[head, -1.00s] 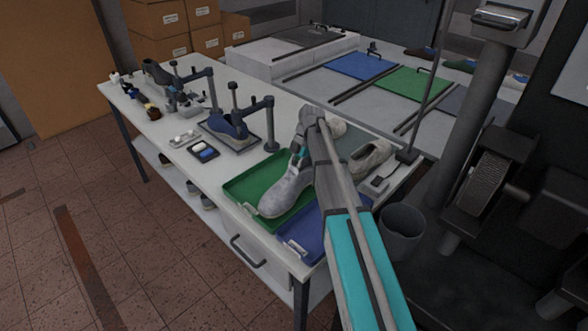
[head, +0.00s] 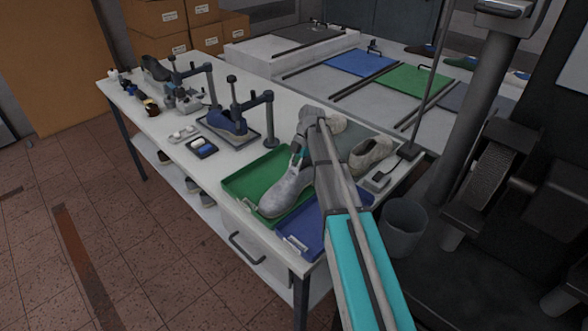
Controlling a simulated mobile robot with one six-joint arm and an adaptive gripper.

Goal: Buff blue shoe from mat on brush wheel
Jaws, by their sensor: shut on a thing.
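A pale grey shoe (head: 284,191) is at my gripper (head: 301,158), toe pointing down and left, in front of the green tray (head: 240,185). My gripper is shut on its upper end; the fingertips are mostly hidden by my arm. It looks grey, not blue. A blue shoe (head: 227,122) stands on a dark-edged plate under a clamp post. A grey-green mat (head: 350,140) lies right of my arm, partly hidden, with beige shoes (head: 371,153) on or beside it. The dark brush wheel (head: 491,172) is on the machine at right.
A blue tray (head: 310,237) is at the bench's near corner. A grey bin (head: 404,228) stands between bench and machine. Posts and clamps (head: 268,120) rise from the bench. A thin upright rod (head: 432,80) stands near the bench's right end. Open floor (head: 120,240) lies at left.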

